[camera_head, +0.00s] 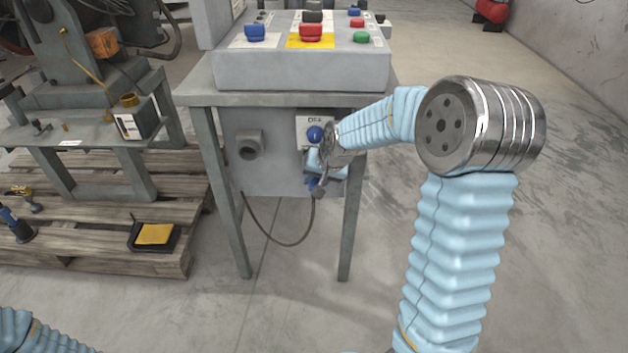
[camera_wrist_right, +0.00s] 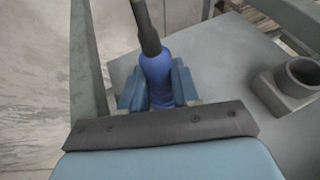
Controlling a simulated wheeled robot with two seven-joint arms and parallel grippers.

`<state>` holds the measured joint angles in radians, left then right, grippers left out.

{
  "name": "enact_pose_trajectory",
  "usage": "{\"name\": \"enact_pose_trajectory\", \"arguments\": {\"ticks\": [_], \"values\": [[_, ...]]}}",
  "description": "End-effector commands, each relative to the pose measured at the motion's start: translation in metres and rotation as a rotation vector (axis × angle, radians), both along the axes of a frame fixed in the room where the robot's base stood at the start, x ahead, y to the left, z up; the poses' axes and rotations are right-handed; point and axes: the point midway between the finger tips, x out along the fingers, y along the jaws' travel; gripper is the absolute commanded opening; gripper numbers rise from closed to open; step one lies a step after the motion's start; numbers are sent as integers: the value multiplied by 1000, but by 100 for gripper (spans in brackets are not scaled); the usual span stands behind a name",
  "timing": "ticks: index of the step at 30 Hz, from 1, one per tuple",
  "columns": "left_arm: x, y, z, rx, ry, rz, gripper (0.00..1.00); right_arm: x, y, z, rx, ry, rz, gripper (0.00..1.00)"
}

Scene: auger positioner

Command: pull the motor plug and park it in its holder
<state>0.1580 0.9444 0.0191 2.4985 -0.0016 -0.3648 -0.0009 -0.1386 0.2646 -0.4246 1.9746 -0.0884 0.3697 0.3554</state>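The motor plug (camera_wrist_right: 157,75) is blue with a black cable (camera_wrist_right: 143,22) coming out of its back. In the head view the plug (camera_head: 314,184) shows only partly, low on the front of the grey cabinet. My right gripper (camera_wrist_right: 160,92) has a finger on each side of the plug, with no clear gap. In the head view this gripper (camera_head: 322,166) hides the plug's front end and the socket. The holder (camera_head: 250,146), a grey block with a round opening, is on the cabinet left of the plug. It also shows in the right wrist view (camera_wrist_right: 292,84), empty. My left gripper is out of view.
A control box (camera_head: 300,70) with coloured knobs tops the cabinet (camera_head: 270,175). Table legs (camera_head: 350,220) flank the plug area, and the cable (camera_head: 282,244) loops low between them. A pallet (camera_head: 110,250) with tools lies left. The floor on the right is clear.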

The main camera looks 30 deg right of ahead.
Motion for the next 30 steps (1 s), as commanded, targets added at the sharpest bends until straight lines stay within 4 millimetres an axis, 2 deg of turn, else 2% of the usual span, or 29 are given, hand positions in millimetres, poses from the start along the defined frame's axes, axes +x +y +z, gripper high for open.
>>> {"name": "enact_pose_trajectory", "arguments": {"ticks": [1,6,30], "values": [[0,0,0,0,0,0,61,0,0,0,0,0,0,24],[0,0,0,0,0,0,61,0,0,0,0,0,0,0],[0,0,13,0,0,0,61,-20,12,1,0,0,0,0]]}}
